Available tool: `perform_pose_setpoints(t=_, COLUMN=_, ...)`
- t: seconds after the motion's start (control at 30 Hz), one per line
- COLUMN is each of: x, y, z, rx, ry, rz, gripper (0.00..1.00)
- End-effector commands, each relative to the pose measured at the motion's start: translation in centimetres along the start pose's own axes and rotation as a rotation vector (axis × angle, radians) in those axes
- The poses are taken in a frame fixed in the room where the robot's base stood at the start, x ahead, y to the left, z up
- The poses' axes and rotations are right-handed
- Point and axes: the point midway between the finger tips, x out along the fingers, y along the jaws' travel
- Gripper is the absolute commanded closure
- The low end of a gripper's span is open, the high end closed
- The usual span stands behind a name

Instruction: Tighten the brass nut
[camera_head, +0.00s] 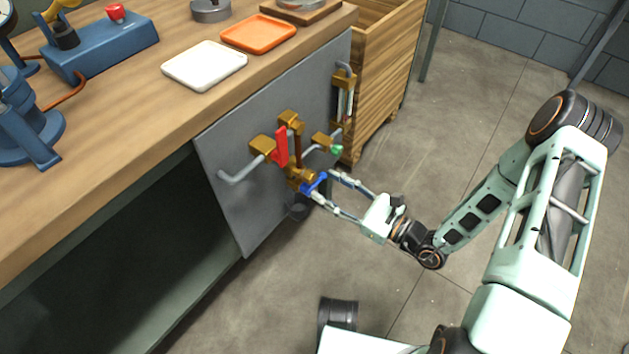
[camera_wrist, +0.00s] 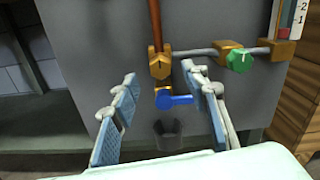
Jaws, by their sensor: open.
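The brass nut (camera_wrist: 160,66) sits at the lower end of a vertical copper pipe (camera_wrist: 155,22) on the grey panel. In the head view the nut (camera_head: 294,171) is partly crowded by the fittings around it. Below it is a brass valve with a blue lever (camera_wrist: 174,101), which also shows in the head view (camera_head: 315,184). My gripper (camera_head: 323,184) is open and empty in front of the panel, near the blue lever. In the wrist view my gripper (camera_wrist: 162,79) has one finger on each side of the nut and lever; contact cannot be told.
A red lever (camera_head: 281,147) and a green knob (camera_wrist: 241,60) stick out close to the nut. A dark cup (camera_wrist: 168,134) is below the valve. The workbench (camera_head: 150,110) bears a white tray (camera_head: 205,65) and an orange tray (camera_head: 259,33). Open floor lies to the right.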

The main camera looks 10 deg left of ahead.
Motion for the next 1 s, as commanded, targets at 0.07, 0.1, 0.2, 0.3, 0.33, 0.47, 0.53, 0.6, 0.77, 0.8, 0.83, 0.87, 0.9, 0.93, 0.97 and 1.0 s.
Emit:
perform_pose_setpoints(t=0.07, x=1.5, y=0.1, z=-0.2, rx=-0.003, ry=-0.002, rz=0.004, gripper=0.58)
perform_pose_setpoints(t=0.1, x=2.2, y=0.1, z=-0.2, rx=-0.002, ry=-0.001, rz=0.003, gripper=0.58)
perform_pose_setpoints(t=0.2, x=3.5, y=0.0, z=-0.1, rx=-0.001, ry=-0.001, rz=0.002, gripper=0.58)
perform_pose_setpoints(t=0.3, x=4.3, y=0.0, z=-0.1, rx=0.0, ry=0.0, rz=0.002, gripper=0.58)
perform_pose_setpoints(t=0.33, x=4.5, y=0.0, z=-0.1, rx=0.0, ry=0.0, rz=0.001, gripper=0.58)
perform_pose_setpoints(t=0.47, x=4.8, y=0.0, z=0.0, rx=0.0, ry=0.0, rz=0.001, gripper=0.58)
perform_pose_setpoints(t=0.53, x=4.8, y=0.0, z=0.0, rx=0.0, ry=0.0, rz=0.001, gripper=0.58)
perform_pose_setpoints(t=0.6, x=4.8, y=0.0, z=0.0, rx=0.0, ry=0.0, rz=0.0, gripper=0.58)
perform_pose_setpoints(t=0.77, x=4.8, y=0.0, z=0.0, rx=-0.001, ry=0.0, rz=0.0, gripper=0.69)
perform_pose_setpoints(t=0.8, x=4.8, y=0.0, z=0.0, rx=-0.001, ry=0.0, rz=0.0, gripper=0.74)
perform_pose_setpoints(t=0.83, x=4.8, y=0.0, z=0.0, rx=-0.001, ry=0.0, rz=0.0, gripper=0.77)
perform_pose_setpoints(t=0.87, x=4.8, y=0.0, z=0.0, rx=-0.001, ry=0.0, rz=0.0, gripper=0.8)
perform_pose_setpoints(t=0.9, x=4.8, y=0.0, z=0.0, rx=-0.001, ry=0.0, rz=0.0, gripper=0.85)
perform_pose_setpoints(t=0.93, x=4.8, y=0.0, z=0.0, rx=-0.001, ry=0.0, rz=0.0, gripper=0.88)
perform_pose_setpoints(t=0.97, x=4.8, y=0.0, z=0.0, rx=-0.001, ry=0.0, rz=0.0, gripper=0.91)
perform_pose_setpoints(t=1.0, x=4.8, y=0.0, z=0.0, rx=-0.001, ry=0.0, rz=0.0, gripper=0.96)
